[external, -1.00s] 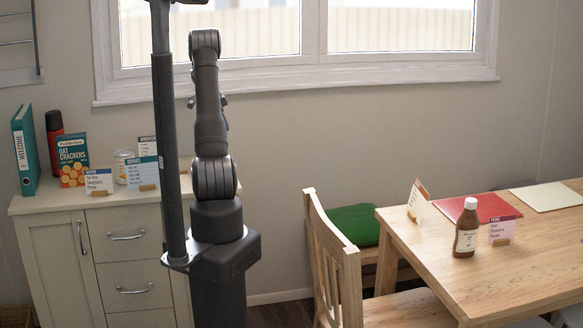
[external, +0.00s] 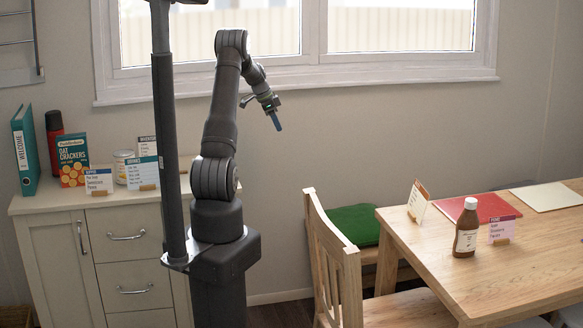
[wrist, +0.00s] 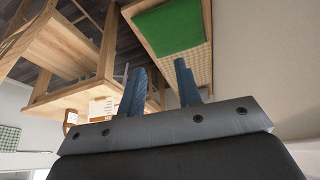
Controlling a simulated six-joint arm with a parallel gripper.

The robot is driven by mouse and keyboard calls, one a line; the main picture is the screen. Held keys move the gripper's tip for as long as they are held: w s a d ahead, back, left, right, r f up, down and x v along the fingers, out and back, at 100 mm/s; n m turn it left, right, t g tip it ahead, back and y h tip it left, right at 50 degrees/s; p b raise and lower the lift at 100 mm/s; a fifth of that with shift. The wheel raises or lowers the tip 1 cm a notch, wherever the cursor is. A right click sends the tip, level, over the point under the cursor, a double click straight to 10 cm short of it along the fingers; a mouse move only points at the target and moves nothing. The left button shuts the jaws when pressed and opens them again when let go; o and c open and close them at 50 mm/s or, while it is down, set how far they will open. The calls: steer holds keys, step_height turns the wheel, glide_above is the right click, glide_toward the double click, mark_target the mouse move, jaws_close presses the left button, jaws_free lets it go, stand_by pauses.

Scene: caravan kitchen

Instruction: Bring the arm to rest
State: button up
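The gripper is open, empty and clear of the table and the cabinet.
A wooden table (external: 500,275) at right bears a brown bottle (external: 466,230), cards and placemats. A wooden chair (external: 335,265) and a bench with a green cushion (external: 352,225) stand beside it. A cabinet (external: 60,245) at left holds a cracker box (external: 73,160), binder and cards.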

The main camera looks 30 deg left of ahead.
steer(key=w+d, duration=0.2)
steer(key=d, duration=0.6)
steer(key=w+d, duration=0.2)
steer(key=d, duration=0.7)
steer(key=shift+w, duration=0.4)
steer(key=shift+d+f, duration=0.1)
